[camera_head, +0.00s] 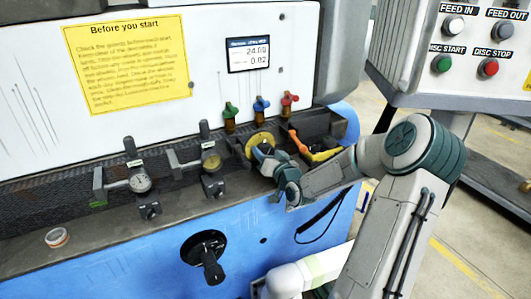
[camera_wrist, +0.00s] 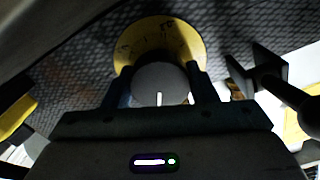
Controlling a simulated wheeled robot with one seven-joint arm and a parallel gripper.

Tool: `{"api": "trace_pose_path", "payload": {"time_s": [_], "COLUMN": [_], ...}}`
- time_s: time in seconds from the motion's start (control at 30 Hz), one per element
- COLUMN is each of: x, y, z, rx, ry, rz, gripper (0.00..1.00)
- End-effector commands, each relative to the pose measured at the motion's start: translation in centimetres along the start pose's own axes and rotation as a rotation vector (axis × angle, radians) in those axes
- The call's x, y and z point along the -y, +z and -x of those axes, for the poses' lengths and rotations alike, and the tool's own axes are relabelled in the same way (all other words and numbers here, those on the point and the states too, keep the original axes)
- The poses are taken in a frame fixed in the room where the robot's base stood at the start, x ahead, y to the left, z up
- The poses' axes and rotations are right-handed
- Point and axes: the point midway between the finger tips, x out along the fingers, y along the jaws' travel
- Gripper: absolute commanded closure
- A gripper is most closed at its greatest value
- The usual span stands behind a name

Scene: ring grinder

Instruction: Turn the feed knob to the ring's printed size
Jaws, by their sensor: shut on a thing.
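The feed knob (camera_wrist: 160,82) is a grey round knob with a white pointer line, in front of a yellow dial plate (camera_wrist: 160,30). The plate also shows in the head view (camera_head: 262,140), right of the two gauges. The white line points down toward my palm in the wrist view; the dial's marks are too dark to read. My gripper (camera_wrist: 158,76) has one finger on each side of the knob and is shut on it. In the head view, my gripper (camera_head: 265,157) hides the knob. A small round ring-like piece (camera_head: 57,237) lies on the left ledge; its print is unreadable.
A display (camera_head: 249,53) seems to read 24.00 and 0.02. Two dial gauges (camera_head: 139,183) (camera_head: 211,161) stand left of the dial. Coloured valves (camera_head: 262,105) are above it, and an orange-handled part (camera_head: 316,150) is close on its right. A button panel (camera_head: 468,50) hangs at upper right.

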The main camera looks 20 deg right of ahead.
Motion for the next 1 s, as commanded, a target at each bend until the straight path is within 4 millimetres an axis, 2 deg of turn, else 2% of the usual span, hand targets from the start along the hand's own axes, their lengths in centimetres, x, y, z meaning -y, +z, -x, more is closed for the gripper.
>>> {"api": "trace_pose_path", "payload": {"time_s": [0.4,0.97,1.0], "x": [0.02,0.00,0.00], "y": [-0.03,0.01,0.01], "z": [0.01,0.01,0.00], "rx": [0.000,0.000,0.000], "ry": [0.000,0.000,0.000], "rz": [-0.208,-0.240,-0.240], "gripper": [0.71,0.71,0.42]}}
